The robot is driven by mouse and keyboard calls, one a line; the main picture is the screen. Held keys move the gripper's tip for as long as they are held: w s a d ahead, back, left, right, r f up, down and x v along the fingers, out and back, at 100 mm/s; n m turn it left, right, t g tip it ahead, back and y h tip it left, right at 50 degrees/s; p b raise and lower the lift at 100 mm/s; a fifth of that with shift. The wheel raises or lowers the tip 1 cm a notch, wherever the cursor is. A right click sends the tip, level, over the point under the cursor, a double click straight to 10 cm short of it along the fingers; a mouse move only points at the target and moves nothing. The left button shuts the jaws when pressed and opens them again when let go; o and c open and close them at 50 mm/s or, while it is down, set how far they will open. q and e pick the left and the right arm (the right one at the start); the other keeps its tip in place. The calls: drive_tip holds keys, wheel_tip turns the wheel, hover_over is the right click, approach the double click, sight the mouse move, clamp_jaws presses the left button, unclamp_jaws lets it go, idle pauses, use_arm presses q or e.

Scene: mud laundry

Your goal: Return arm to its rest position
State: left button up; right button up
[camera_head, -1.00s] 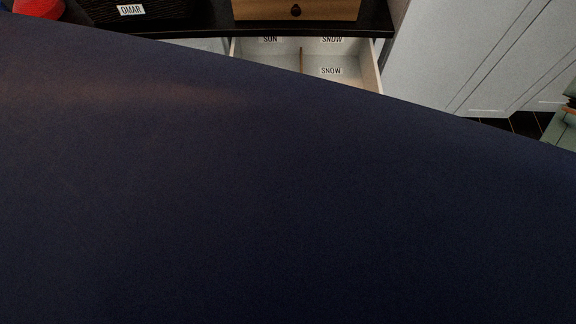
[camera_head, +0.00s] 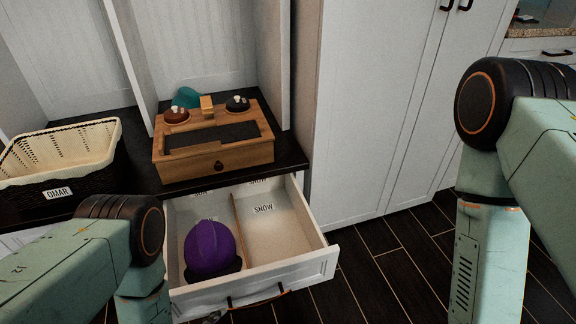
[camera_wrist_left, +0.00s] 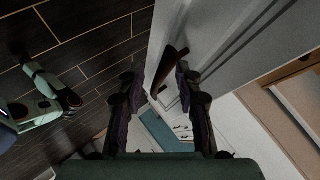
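My left arm (camera_head: 75,255) comes in from the lower left of the head view, beside the open drawer (camera_head: 322,262). In the left wrist view my left gripper (camera_wrist_left: 155,78) is open. Its two fingers are apart, with a dark bar handle (camera_wrist_left: 171,72) on a white front showing between or beyond them. I cannot tell whether they touch it. My right arm (camera_head: 530,150) is bent at the right of the head view, and its gripper is out of view. A purple rounded hat (camera_head: 210,250) lies in the drawer's left compartment.
A wooden tray box (camera_head: 220,163) and a dark basket (camera_head: 60,178) labelled OMAR stand on the black bench (camera_head: 150,187). The right SNOW compartment (camera_head: 270,235) looks empty. Tall white cabinets (camera_head: 370,100) rise behind clear dark floor (camera_head: 390,270).

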use_arm(q)
drive_tip(key=s+a+r+n+g+y+p, duration=0.2)
drive_tip(key=s+a+r+n+g, duration=0.1)
drive_tip(key=s+r+n+g, duration=0.2)
drive_tip(key=s+a+r+n+g+y+p, duration=0.2)
drive_tip(key=s+a+r+n+g, duration=0.1)
drive_tip(key=s+r+n, duration=0.7)
drive_tip(key=shift+s+a+r+g, duration=0.3)
drive_tip(key=shift+s+g, duration=0.6)
drive_tip(key=shift+s, duration=0.1)
use_arm(e)
wheel_tip(320, 180, up, 4)
drive_tip(key=shift+r, duration=0.2)
use_arm(q)
drive_tip(key=shift+s, duration=0.1)
use_arm(e)
drive_tip(key=shift+s+a, duration=0.1)
